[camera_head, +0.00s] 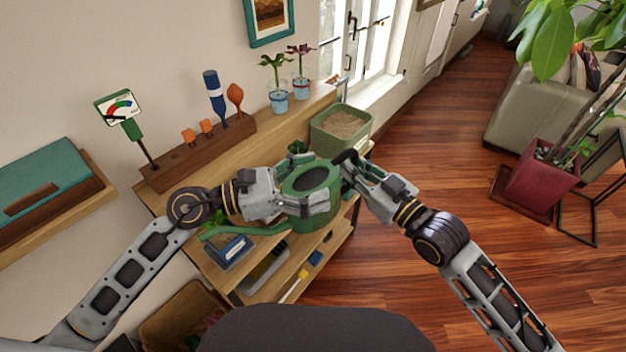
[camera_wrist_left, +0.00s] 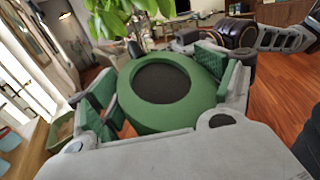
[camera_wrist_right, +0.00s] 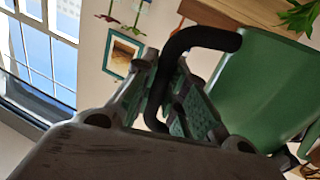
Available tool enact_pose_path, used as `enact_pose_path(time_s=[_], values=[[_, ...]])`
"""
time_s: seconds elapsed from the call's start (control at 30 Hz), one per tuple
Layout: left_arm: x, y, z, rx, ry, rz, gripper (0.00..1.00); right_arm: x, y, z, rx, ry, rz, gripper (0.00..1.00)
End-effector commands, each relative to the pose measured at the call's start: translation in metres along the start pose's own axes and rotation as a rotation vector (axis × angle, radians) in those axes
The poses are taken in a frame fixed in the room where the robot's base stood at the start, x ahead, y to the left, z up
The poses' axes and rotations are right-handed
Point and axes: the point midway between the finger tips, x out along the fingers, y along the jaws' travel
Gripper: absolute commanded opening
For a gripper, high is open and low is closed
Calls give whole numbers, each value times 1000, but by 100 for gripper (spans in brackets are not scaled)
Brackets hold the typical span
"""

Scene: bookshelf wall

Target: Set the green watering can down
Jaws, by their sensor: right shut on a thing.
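The green watering can (camera_head: 312,178) is upright over the front of the wooden shelf unit, its spout (camera_head: 245,231) pointing left. I cannot tell if its base touches the top board. My right gripper (camera_head: 352,172) is shut on its black handle, which shows between the fingers in the right wrist view (camera_wrist_right: 205,38). My left gripper (camera_head: 300,190) is open, its fingers spread on either side of the can's body. In the left wrist view the can's round dark opening (camera_wrist_left: 161,84) lies between the green finger pads.
A green planter box (camera_head: 341,132) stands at the right end of the top board (camera_head: 255,150). Behind are a wooden tool rack (camera_head: 200,153) and two potted cuttings (camera_head: 278,98).

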Motion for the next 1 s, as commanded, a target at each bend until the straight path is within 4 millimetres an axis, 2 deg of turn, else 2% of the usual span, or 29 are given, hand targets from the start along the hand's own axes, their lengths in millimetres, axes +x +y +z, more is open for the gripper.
enact_pose_path(time_s=[0.03, 0.23, 0.27, 0.33, 0.37, 0.43, 1.0], values=[[0, 0, 0, -1, -1, -1, 52, 0, -3, -3, 4, 7, -6, 0], [1, -1, 0, -2, -1, -2, 28, 0, -5, -4, 5, 8, -8, 0], [1, -1, 2, 0, -4, -2, 23, 0, -5, -4, 5, 8, -8, 18], [1, -1, 2, -1, -4, -3, 19, 0, -5, -4, 5, 8, -9, 26], [1, -1, 2, -1, -4, -3, 10, 0, -5, -3, 5, 7, -8, 30], [1, -1, 2, -1, -4, -2, 9, 0, -4, -3, 4, 6, -7, 39], [0, -1, 2, 0, -4, -1, 9, 0, -2, -1, 2, 2, -4, 39]])
